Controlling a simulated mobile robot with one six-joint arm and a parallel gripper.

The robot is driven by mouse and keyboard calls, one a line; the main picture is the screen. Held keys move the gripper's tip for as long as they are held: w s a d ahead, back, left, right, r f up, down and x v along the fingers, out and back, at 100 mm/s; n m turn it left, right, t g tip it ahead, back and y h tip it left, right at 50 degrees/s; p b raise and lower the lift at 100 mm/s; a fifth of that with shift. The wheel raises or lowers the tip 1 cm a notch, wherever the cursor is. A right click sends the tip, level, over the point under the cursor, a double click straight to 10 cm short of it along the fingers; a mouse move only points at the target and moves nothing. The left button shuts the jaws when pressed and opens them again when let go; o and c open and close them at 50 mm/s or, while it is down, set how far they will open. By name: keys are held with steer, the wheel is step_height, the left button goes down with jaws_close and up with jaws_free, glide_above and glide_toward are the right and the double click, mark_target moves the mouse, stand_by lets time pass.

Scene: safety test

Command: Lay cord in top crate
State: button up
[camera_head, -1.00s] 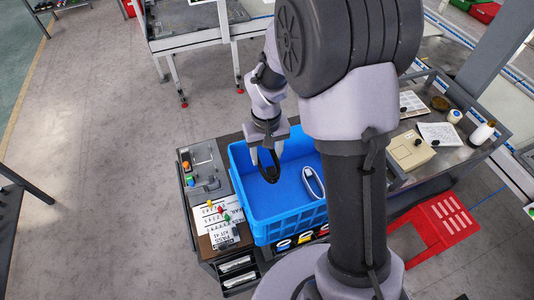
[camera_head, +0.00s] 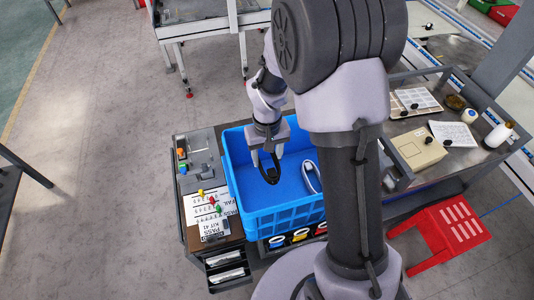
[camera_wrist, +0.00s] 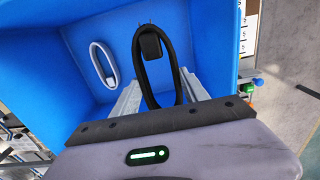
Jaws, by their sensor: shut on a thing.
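My gripper (camera_head: 266,150) points down over the blue top crate (camera_head: 283,220), and its fingers are shut on a black cord (camera_head: 274,178). The cord is a narrow upright loop with a dark block on it; in the wrist view the black cord (camera_wrist: 151,48) stands out beyond the fingers. It hangs at or inside the crate's opening; I cannot tell whether it touches the floor. A white cord loop (camera_head: 311,178) lies inside the crate to the right, and it also shows in the wrist view (camera_wrist: 103,64). My arm hides the crate's right part.
Left of the crate is a bench top with a printed sheet (camera_head: 205,214) and small coloured pieces. Several coils sit in bins (camera_head: 277,242) below. A metal table with a beige box (camera_head: 418,148) and a red stool (camera_head: 446,228) stand right.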

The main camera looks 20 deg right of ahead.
step_height(320, 180, down, 20)
steer(key=b, duration=1.4)
steer(key=shift+r+b, duration=0.2)
steer(key=shift+b, duration=0.1)
steer(key=o, duration=1.6)
step_height(320, 180, up, 28)
steer(key=p, duration=2.1)
steer(key=shift+f, duration=0.2)
steer(key=shift+r, duration=0.15)
